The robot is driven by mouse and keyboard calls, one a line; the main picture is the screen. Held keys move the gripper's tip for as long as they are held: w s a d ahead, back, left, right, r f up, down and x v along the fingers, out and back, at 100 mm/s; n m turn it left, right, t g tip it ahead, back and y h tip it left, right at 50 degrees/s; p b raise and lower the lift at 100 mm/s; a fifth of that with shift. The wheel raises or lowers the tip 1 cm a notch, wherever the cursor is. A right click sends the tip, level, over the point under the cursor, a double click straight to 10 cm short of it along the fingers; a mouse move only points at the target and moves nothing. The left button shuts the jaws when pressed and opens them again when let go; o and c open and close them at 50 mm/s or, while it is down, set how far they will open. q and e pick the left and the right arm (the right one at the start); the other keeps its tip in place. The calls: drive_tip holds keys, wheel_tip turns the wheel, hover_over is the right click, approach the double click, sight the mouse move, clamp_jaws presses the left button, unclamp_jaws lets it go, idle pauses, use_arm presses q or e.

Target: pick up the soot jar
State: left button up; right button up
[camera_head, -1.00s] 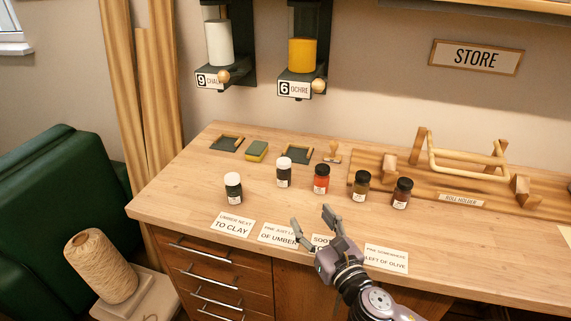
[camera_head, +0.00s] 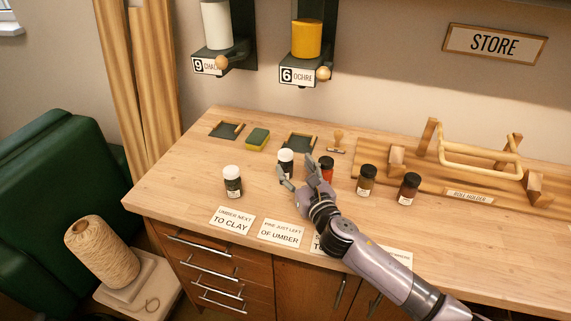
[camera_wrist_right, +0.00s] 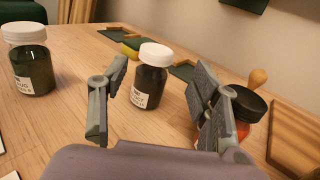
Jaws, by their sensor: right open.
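A dark jar with a white cap (camera_head: 286,157) stands upright on the table, partly behind my right gripper (camera_head: 297,168). In the right wrist view this jar (camera_wrist_right: 150,88) stands between the two spread fingers, a little beyond them, with no visible contact. I take it as the soot jar by its near-black contents, but its label is too small to read. A dark green jar with a white cap (camera_head: 232,184) stands to its left. A red jar with a black cap (camera_head: 327,171) stands to its right, partly hidden by the gripper. My left gripper is out of view.
An olive-brown jar (camera_head: 367,178) and a dark red-brown jar (camera_head: 408,189) stand farther right. A sponge (camera_head: 257,138), shallow trays and a stamp (camera_head: 337,143) lie behind. The roll holder (camera_head: 470,160) fills the right. Clue cards (camera_head: 233,220) line the front edge.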

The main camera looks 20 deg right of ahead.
sight(288, 159)
drive_tip(key=shift+w+a+r+p, duration=0.1)
drive_tip(key=shift+w+a+p, duration=0.1)
drive_tip(key=shift+w, duration=0.8)
drive_tip(key=shift+w+a+r+p, duration=0.1)
drive_tip(key=shift+w+a, duration=0.05)
drive_tip(key=shift+w, duration=0.8)
drive_tip(key=shift+w+a+r+p, duration=0.1)
drive_tip(key=shift+w+a+p, duration=0.1)
drive_tip(key=shift+w, duration=0.8)
drive_tip(key=c, duration=1.3)
